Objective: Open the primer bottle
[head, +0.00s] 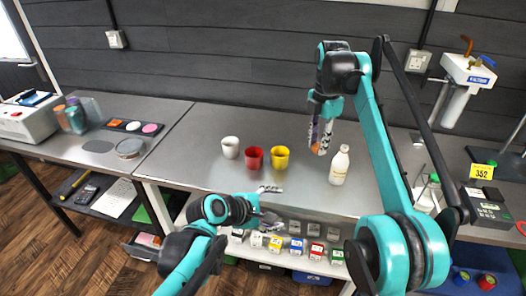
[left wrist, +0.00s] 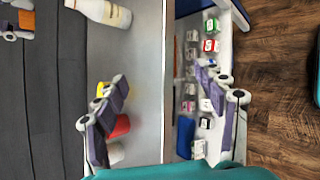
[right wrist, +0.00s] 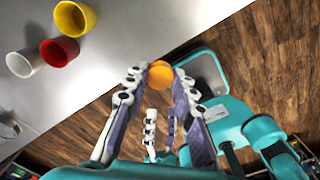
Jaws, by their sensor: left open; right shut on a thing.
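The primer bottle (head: 340,166) appears to be the white bottle with a pale label, upright on the grey bench, its narrow top bare of any orange. In the left wrist view the bottle (left wrist: 103,11) is cut by the top edge. My right gripper (head: 318,148) is above the bench just left of the bottle, apart from it. It is shut on a small round orange thing (right wrist: 160,75), which looks like a cap. My left gripper (head: 270,203) is open and empty at the bench's front edge; its fingers show in the left wrist view (left wrist: 163,78).
White (head: 230,147), red (head: 253,158) and yellow (head: 280,157) cups stand left of the bottle. Several small boxes (head: 275,244) line the shelf below the bench edge. A white dispenser (head: 468,72) stands at the right. Bench around the bottle's front is clear.

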